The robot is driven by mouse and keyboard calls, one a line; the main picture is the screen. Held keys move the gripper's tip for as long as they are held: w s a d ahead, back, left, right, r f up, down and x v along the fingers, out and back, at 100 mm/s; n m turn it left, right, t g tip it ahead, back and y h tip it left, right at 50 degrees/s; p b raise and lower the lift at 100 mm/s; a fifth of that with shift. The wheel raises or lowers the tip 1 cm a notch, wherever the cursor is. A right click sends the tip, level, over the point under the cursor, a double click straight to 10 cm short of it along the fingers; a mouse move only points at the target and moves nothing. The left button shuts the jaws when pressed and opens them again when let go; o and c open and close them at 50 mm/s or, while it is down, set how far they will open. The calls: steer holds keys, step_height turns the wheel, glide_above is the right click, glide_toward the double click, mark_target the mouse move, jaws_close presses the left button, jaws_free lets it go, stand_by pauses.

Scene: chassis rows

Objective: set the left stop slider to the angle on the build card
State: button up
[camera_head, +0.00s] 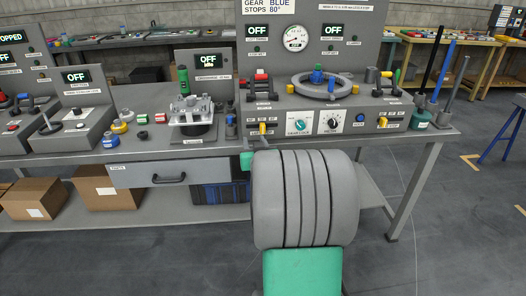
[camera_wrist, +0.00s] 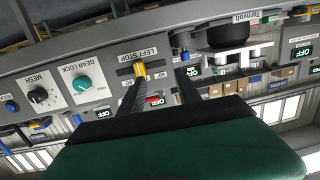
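The build card (camera_head: 268,7) at the top of the console reads GEAR BLUE, STOPS 60°. The left stop slider (camera_head: 263,128) has a yellow knob in a dark slot on the console front. In the wrist view, turned over, its knob (camera_wrist: 141,70) stands near the middle of the slot under the LEFT STOP label. My gripper (camera_wrist: 161,78) is open, with two dark fingers apart. One fingertip lies just by the knob, the other to its right; contact cannot be told. In the head view my arm hides most of the gripper.
The right stop slider (camera_head: 383,122) is further right. Between them are the gear lock dial (camera_head: 300,127) and mesh dial (camera_head: 332,122). A grey ring (camera_head: 325,86) and handled fixtures stand above. A drawer (camera_head: 165,172) is under the bench at left.

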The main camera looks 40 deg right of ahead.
steer(key=m+h, duration=0.1)
steer(key=h, duration=0.1)
glide_toward(263, 128)
steer(key=x, duration=0.2)
steer(key=shift+t, duration=0.3)
steer(key=x, duration=0.7)
steer(key=shift+w+d+f, duration=0.2)
steer(key=shift+c, duration=0.2)
jaws_close()
steer(key=shift+y, duration=0.3)
